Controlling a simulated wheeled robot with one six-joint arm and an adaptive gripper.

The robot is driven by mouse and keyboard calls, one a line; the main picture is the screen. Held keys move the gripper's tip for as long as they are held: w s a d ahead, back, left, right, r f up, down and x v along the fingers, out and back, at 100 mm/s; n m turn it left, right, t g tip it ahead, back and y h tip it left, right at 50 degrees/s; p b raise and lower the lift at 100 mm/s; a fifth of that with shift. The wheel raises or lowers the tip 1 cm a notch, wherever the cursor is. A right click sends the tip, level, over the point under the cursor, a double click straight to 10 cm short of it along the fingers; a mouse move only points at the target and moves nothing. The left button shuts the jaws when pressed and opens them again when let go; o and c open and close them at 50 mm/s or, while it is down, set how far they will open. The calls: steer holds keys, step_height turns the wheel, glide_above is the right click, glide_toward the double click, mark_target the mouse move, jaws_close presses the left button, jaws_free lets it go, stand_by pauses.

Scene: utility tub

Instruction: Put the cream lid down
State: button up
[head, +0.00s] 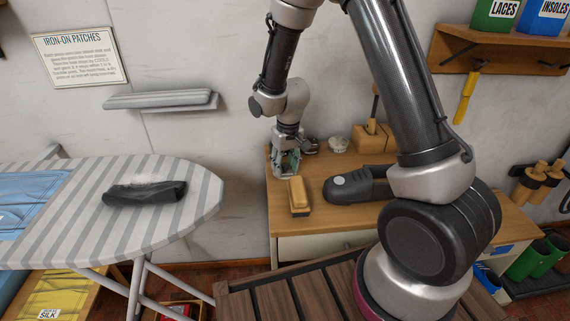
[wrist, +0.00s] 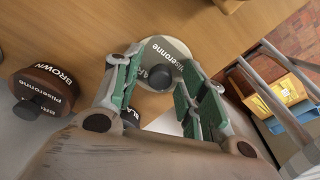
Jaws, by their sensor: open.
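The cream lid (wrist: 176,45) shows in the wrist view as a round disc with a pale rim, a grey lettered face and a dark knob. It lies between the fingertips of my gripper (wrist: 160,68), which are spread with green pads either side of it. I cannot tell whether the pads touch it, or whether it rests on a tin or on the bench. In the head view my gripper (head: 285,163) is low over the left end of the wooden bench (head: 335,232), and the lid is hidden there.
The head view shows a pale round tin (head: 338,144), a brush (head: 298,196) and a dark shoe (head: 358,185) nearby. The ironing board (head: 150,225) stands left.

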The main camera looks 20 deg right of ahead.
mark_target(287, 174)
step_height(287, 174, up, 12)
steer(key=s, duration=0.2)
steer(key=s+d+r+m+t, duration=0.1)
steer(key=s+d+r, duration=0.85)
steer(key=r, duration=0.35)
steer(key=s+d+r+t, duration=0.1)
steer(key=s+d, duration=0.1)
steer(key=s, duration=0.5)
steer(key=s+d+r+m, duration=0.1)
steer(key=s+d+r, duration=0.1)
steer(key=s, duration=0.6)
steer(key=shift+s+d+r+t, duration=0.3)
steer(key=shift+d+t, duration=0.1)
steer(key=shift+d, duration=0.3)
steer(key=shift+w, duration=0.1)
